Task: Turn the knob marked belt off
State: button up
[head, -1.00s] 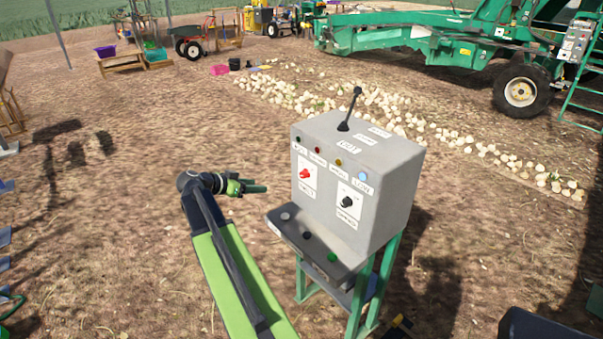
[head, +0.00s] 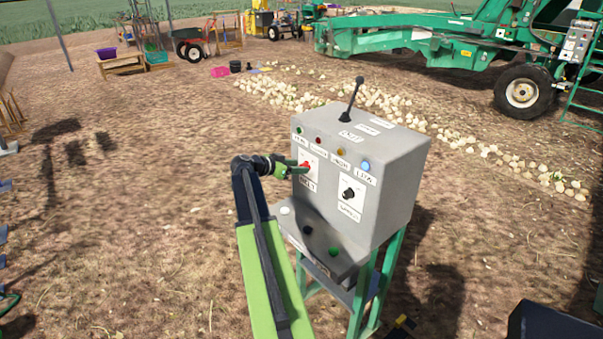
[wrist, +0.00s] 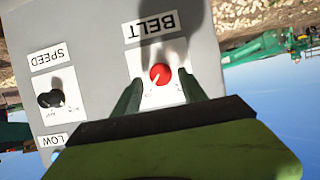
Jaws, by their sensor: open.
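The red knob (head: 306,165) marked BELT sits on a white plate on the front of the grey control box (head: 397,180). In the wrist view the red knob (wrist: 160,74) shows between my two open fingers, with the BELT label (wrist: 151,26) upside down beyond it. My gripper (head: 296,169) is open at the box front, close to the knob; it also shows in the wrist view (wrist: 158,92). I cannot tell whether the fingers touch the knob. The black knob (head: 348,193) marked SPEED is to the right, and in the wrist view (wrist: 50,99) to the left.
A black lever (head: 351,98) stands on the box top. Several lamps line the upper front. A lower ledge (head: 322,255) with buttons juts out beneath my gripper. A green machine (head: 430,40) and scattered onions (head: 385,116) lie behind. The ground left is open.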

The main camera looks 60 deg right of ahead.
jog(key=shift+x, duration=1.05)
grip_shut()
